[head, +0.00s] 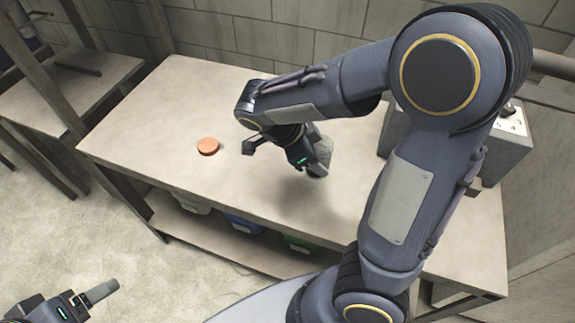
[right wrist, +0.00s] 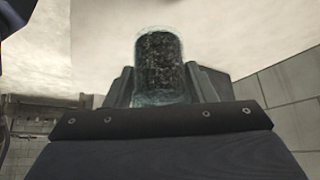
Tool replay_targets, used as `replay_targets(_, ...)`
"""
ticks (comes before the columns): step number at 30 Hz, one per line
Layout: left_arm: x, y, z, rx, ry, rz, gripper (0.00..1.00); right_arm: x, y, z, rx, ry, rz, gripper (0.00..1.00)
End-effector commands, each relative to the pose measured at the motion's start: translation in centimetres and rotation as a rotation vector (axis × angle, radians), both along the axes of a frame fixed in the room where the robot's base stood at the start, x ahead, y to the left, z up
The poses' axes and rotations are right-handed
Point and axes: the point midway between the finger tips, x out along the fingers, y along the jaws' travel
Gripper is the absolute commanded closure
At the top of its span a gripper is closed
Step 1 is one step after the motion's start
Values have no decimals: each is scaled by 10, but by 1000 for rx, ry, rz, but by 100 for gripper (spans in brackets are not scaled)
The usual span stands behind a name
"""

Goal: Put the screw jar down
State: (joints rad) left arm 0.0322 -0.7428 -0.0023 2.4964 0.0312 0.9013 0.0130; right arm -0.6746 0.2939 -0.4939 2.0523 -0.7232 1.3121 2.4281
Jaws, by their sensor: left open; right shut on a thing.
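The screw jar (head: 321,158) is a clear, greenish jar with dark contents, partly hidden by my right gripper in the head view. My right gripper (head: 309,160) is shut on the jar over the middle of the workbench (head: 150,118). In the right wrist view the jar (right wrist: 160,62) stands up between the two fingers, its lower part hidden by the gripper body. A soft shadow lies on the bench below the gripper; whether the jar touches the top I cannot tell. My left gripper (head: 97,294) is open and empty at the lower left, off the bench.
An orange round disc, like a lid, (head: 208,146) lies on the bench left of my right gripper. A grey box with a numbered face (head: 511,125) stands at the right end. Several bins, one blue (head: 243,223), sit on the shelf below. The bench's left part is mostly clear.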

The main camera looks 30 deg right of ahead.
Motion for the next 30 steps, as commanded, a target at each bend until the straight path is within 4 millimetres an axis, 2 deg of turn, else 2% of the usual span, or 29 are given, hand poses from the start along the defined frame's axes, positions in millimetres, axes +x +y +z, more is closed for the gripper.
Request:
replay_targets(4, 0, 0, 4, 0, 0, 0, 27, 30, 13, -16, -5, 5, 1, 80)
replay_targets(6, 0, 0, 4, 0, 0, 0, 27, 39, 17, -30, -3, 6, 0, 80)
replay_targets(12, 0, 0, 6, 0, 0, 0, 27, 60, 27, -57, 0, 3, 1, 80)
replay_targets(20, 0, 0, 7, 0, 0, 0, 27, 69, 31, -70, 0, 1, 1, 80)
replay_targets(27, 0, 0, 8, 0, 0, 0, 27, 71, 32, -99, -1, 5, 1, 80)
replay_targets(30, 0, 0, 8, 0, 0, 0, 27, 71, 32, -103, 0, 1, 1, 80)
